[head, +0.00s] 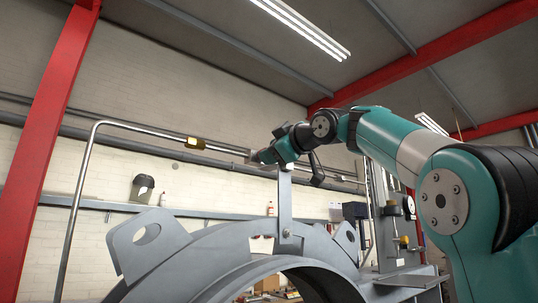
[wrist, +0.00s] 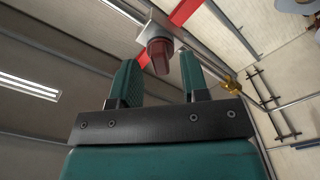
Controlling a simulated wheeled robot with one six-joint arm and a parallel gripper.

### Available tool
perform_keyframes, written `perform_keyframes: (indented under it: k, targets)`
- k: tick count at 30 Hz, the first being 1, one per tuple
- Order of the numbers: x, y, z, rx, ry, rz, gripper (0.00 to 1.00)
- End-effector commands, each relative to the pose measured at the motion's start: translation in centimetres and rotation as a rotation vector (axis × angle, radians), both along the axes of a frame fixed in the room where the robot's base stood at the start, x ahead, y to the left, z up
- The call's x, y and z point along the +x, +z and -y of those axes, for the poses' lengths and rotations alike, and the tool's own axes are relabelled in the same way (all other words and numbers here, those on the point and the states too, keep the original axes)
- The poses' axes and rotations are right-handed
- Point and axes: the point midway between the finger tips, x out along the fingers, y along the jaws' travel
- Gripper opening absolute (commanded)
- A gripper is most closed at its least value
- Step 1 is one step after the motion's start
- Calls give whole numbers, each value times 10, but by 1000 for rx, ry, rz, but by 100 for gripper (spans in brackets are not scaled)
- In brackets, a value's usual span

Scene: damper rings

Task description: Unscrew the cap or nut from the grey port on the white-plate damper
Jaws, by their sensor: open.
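A dark red cap-like part (wrist: 160,56) with a paler rim sits on a light grey block (wrist: 150,27) in the wrist view. It appears between and beyond the two teal fingertips of my gripper (wrist: 158,77). My gripper is open and empty, and the fingers look apart from the red part. In the head view my gripper (head: 257,157) is at the top of an upright grey bracket (head: 285,198) on a large grey damper ring (head: 205,252). The cap is not clear there, and I cannot make out a white plate.
Grey lugs (head: 127,247) stick up from the ring. A steel pipe with a brass fitting (head: 195,143) runs behind my gripper. Another unit with gauges (head: 392,208) stands to the right. A red column (head: 58,120) rises at the left.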

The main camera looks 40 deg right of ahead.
Motion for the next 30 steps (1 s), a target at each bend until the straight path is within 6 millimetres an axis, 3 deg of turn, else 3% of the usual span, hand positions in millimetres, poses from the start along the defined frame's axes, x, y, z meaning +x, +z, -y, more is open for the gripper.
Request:
perform_keyframes:
  k: [6, 14, 15, 19, 23, 30]
  targets:
    - [-26, -1, 2, -1, -4, 1, 42]
    - [-29, -1, 1, 0, 1, -1, 42]
    - [-29, 0, 1, 1, 1, -1, 36]
    - [-28, 2, 1, 75, 2, -3, 36]
    - [-27, 9, 1, 360, 7, -15, 36]
    - [-25, 14, 2, 1211, 14, -53, 36]
